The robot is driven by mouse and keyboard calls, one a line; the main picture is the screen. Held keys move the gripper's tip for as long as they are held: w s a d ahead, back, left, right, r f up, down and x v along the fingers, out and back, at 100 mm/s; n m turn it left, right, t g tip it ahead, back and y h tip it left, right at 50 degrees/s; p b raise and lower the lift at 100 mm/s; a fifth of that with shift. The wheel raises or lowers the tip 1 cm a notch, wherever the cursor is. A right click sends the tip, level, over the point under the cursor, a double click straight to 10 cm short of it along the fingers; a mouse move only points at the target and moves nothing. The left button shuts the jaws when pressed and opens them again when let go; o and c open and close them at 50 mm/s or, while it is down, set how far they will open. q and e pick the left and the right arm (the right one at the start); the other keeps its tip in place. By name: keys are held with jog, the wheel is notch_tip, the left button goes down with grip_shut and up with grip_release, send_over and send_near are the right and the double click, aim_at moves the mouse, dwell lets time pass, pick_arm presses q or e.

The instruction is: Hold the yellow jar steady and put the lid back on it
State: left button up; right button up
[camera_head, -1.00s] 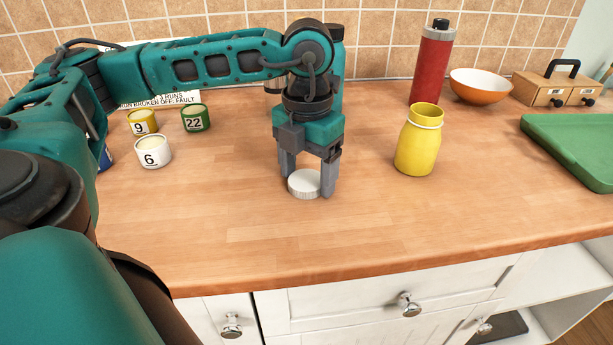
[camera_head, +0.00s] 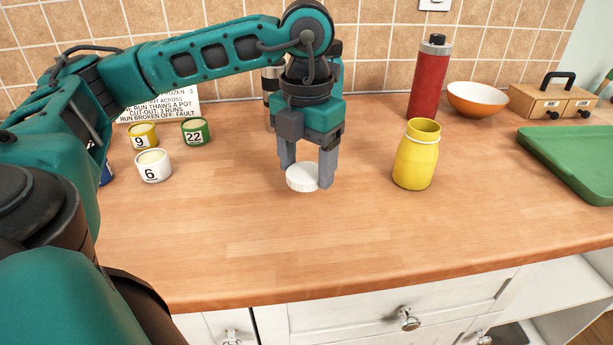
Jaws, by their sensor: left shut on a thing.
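The yellow jar (camera_head: 415,162) stands upright and open on the wooden counter, right of the middle, with a pale ring around its neck. My left gripper (camera_head: 306,175) points down and is shut on the white, ribbed lid (camera_head: 302,178). The lid is roughly level, seemingly a little above the counter, to the left of the jar and apart from it. My right gripper is not in view, and nothing is holding the jar.
Several numbered pots, including a white one (camera_head: 153,165) and a green one (camera_head: 195,132), stand at the left. A red bottle (camera_head: 428,80), an orange bowl (camera_head: 477,99), a wooden drawer box (camera_head: 550,102) and a green tray (camera_head: 575,150) are right. The counter (camera_head: 330,230) in front is clear.

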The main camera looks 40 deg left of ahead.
aim_at(307, 171)
pick_arm(q)
notch_tip(307, 171, up, 16)
jog(key=p, duration=0.5)
jog(key=shift+f+p, duration=0.2)
jog(key=shift+p, duration=0.1)
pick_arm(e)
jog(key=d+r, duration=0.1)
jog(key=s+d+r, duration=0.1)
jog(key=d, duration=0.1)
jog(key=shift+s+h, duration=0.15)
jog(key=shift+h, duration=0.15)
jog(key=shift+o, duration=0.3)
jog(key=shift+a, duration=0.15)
